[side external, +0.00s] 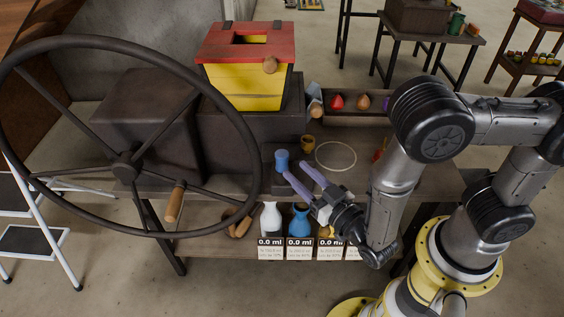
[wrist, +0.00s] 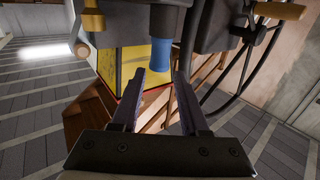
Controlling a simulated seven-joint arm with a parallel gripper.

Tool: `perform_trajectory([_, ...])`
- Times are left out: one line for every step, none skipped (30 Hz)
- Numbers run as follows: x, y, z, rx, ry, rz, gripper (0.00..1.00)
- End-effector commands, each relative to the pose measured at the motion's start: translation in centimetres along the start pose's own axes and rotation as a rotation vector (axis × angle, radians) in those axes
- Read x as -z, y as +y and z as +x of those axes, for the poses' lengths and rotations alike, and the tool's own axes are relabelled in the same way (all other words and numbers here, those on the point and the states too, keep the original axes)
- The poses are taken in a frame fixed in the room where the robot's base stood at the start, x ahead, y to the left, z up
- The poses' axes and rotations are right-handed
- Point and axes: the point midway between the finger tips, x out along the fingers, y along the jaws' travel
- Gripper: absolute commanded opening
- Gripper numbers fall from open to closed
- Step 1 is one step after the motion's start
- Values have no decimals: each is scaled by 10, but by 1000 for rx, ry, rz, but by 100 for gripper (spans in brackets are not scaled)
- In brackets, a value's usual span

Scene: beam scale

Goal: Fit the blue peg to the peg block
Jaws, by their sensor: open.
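A small blue cylinder (side external: 281,160), which looks like the blue peg, stands upright near the front left of the workbench. It also shows in the wrist view (wrist: 162,52), just past the fingertips and between their lines. My gripper (side external: 294,170) is open, its two purple fingers pointing at the cylinder from the right. In the wrist view my gripper (wrist: 159,76) has nothing between its fingers. I cannot tell which object is the peg block.
A yellow box with a red lid (side external: 220,45) stands at the back on a dark block. A large dark wheel (side external: 126,167) fills the left. A tray (side external: 362,121) holds coloured pieces. A small yellow-brown cup (side external: 308,142) and a pale ring (side external: 353,153) lie near the peg. Bottles (side external: 271,218) stand below.

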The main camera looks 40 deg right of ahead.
Motion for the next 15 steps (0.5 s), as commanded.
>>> perform_trajectory([0, 1, 5, -4, 0, 2, 44])
perform_trajectory([0, 1, 8, -4, 0, 2, 44])
perform_trajectory([0, 1, 12, -6, 0, 3, 44])
perform_trajectory([0, 1, 14, -5, 0, 3, 44])
perform_trajectory([0, 1, 16, -5, 1, 3, 44])
perform_trajectory([1, 1, 19, -4, 1, 2, 44])
perform_trajectory([1, 1, 20, -3, 1, 2, 44])
perform_trajectory([1, 1, 21, -3, 1, 2, 44])
perform_trajectory([1, 1, 23, -3, 1, 2, 44])
perform_trajectory([1, 1, 25, -4, 1, 3, 44])
perform_trajectory([1, 1, 28, -4, 0, 3, 44])
perform_trajectory([0, 1, 32, -5, 0, 4, 44])
perform_trajectory([0, 1, 36, -7, 0, 4, 44])
perform_trajectory([0, 1, 40, -6, 0, 4, 44])
perform_trajectory([1, 2, 45, -7, 0, 3, 44])
